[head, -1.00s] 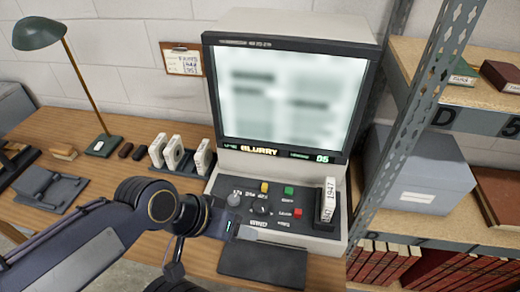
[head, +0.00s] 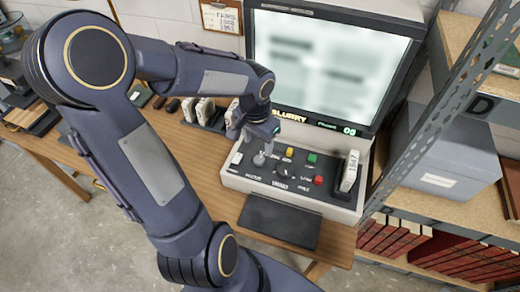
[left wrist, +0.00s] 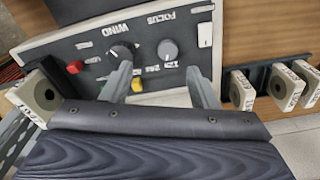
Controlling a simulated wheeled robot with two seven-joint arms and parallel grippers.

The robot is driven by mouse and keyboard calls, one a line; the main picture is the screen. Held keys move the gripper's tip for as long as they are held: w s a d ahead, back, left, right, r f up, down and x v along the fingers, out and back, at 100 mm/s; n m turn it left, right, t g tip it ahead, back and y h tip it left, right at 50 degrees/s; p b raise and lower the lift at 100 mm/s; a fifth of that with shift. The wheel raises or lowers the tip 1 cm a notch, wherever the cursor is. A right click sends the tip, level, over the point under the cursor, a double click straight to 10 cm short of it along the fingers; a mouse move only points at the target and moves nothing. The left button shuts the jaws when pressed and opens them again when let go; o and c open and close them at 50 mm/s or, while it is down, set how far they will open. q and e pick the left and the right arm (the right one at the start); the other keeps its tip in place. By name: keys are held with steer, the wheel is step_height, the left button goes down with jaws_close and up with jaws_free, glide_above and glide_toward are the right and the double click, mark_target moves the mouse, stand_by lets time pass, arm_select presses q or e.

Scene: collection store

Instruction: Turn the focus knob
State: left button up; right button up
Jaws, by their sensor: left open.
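The focus knob (head: 259,158) is a small grey knob at the left of the reader's dark control panel. In the left wrist view the panel is upside down, and the knob (left wrist: 168,50) stands near the word FOCUS. My left gripper (head: 266,147) is over the panel, just above the knob. In the left wrist view its two open fingers (left wrist: 158,72) point toward the panel, one on each side of the knob, with nothing held. I cannot tell if either finger touches it. The screen (head: 328,70) shows smeared grey text above the word BLURRY. My right gripper is out of view.
The black wind knob (left wrist: 120,52) and a yellow button (left wrist: 137,85) are close to one finger. A red button (head: 319,180), a green button (head: 311,158) and a reel box marked 1947 (head: 349,171) are farther right. A metal shelf post (head: 437,110) stands at the right.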

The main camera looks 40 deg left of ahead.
mark_target(259, 159)
arm_select(q)
steer(key=shift+g, duration=0.4)
steer(key=f, duration=0.1)
steer(key=w+a+f, duration=0.1)
steer(key=w+f, duration=0.1)
steer(key=shift+w+a+f, duration=0.15)
steer(key=shift+w+a, duration=0.1)
steer(key=shift+a, duration=0.1)
step_height(259, 159, down, 8)
steer(key=shift+r+p, duration=0.1)
steer(key=shift+p, duration=0.2)
steer(key=c, duration=1)
